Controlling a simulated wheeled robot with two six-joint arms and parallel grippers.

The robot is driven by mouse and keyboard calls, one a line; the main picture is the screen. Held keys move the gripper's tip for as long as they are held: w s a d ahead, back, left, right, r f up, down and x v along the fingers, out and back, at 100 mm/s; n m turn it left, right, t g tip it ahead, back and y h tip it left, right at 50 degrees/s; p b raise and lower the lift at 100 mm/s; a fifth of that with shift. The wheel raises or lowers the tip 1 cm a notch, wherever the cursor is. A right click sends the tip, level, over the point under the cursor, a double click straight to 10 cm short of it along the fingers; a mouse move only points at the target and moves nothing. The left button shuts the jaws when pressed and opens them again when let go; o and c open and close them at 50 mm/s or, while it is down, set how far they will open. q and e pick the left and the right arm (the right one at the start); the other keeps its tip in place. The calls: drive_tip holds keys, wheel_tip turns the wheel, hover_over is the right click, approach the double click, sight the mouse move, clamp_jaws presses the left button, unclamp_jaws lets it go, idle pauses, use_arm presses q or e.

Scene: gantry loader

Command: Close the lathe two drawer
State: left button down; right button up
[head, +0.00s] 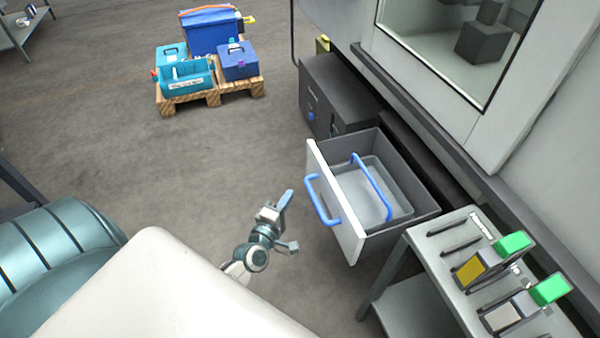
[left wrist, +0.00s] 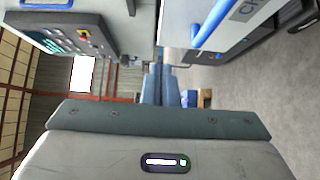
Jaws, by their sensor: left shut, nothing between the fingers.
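The lathe drawer (head: 420,205) stands pulled out from the machine base. It has a white front panel (head: 335,205) with a blue handle (head: 322,200) and grey walls. Inside lies a translucent bin with a blue handle bar (head: 370,187). My left gripper (head: 285,199) is shut and empty, to the left of the drawer front and apart from its handle. In the left wrist view my blue fingers (left wrist: 160,83) are together, and the drawer's blue handle (left wrist: 213,25) shows at the upper right. My right gripper is not in view.
A metal stand (head: 420,245) with green-topped items is close to the drawer's right. A dark cabinet (head: 335,95) stands behind the drawer. A pallet (head: 215,93) with blue boxes is at the back left. The floor left of the drawer is clear.

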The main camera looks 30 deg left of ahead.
use_arm(q)
drive_tip(key=w, duration=1.1)
drive_tip(key=shift+w+d, duration=0.3)
drive_tip(key=shift+d, duration=0.05)
drive_tip(key=shift+w+d+f, duration=0.1)
drive_tip(key=shift+w+d, duration=0.2)
drive_tip(key=shift+w, duration=0.05)
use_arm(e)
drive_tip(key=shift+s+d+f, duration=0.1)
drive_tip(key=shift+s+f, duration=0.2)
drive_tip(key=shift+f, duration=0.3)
use_arm(q)
drive_tip(key=shift+w+d, duration=0.1)
